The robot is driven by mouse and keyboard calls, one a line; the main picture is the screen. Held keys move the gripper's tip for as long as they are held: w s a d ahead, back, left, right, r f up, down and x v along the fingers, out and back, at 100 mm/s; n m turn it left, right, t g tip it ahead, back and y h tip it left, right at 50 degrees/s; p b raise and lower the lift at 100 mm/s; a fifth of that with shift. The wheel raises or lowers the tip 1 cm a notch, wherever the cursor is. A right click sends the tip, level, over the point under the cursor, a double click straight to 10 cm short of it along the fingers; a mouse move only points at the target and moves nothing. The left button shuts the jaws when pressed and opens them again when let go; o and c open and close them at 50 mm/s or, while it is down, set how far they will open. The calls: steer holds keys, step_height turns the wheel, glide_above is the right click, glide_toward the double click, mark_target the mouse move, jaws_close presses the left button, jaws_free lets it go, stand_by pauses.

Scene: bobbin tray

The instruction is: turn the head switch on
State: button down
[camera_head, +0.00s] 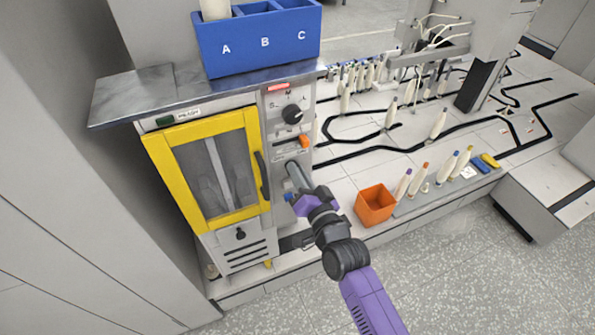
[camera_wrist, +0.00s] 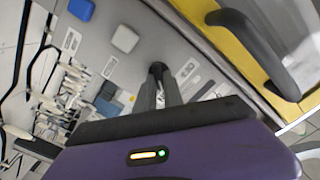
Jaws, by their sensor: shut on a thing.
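A grey control panel (camera_head: 276,132) stands right of the yellow-framed door (camera_head: 185,178) on the machine. It carries a black round knob (camera_head: 292,115) and an orange part (camera_head: 304,141) below it. My gripper (camera_head: 292,172) reaches the panel's lower part, below these. In the wrist view my gripper (camera_wrist: 158,88) is shut on a small dark switch (camera_wrist: 157,68) on the panel. It appears to be the head switch, but its label is too blurred to read. The fingers hide most of it, and its set position cannot be told.
The black door handle (camera_head: 261,176) is close to the left of my gripper; it shows large in the wrist view (camera_wrist: 258,50). An orange bin (camera_head: 375,204) and several bobbins are to the right.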

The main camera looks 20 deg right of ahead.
steer(key=shift+f, duration=0.1)
stand_by(0.4)
steer(key=c, duration=1.5)
jaws_free()
steer(key=shift+o, duration=0.2)
steer(key=s+b, duration=0.1)
steer(key=s, duration=0.6)
steer(key=shift+s, duration=0.4)
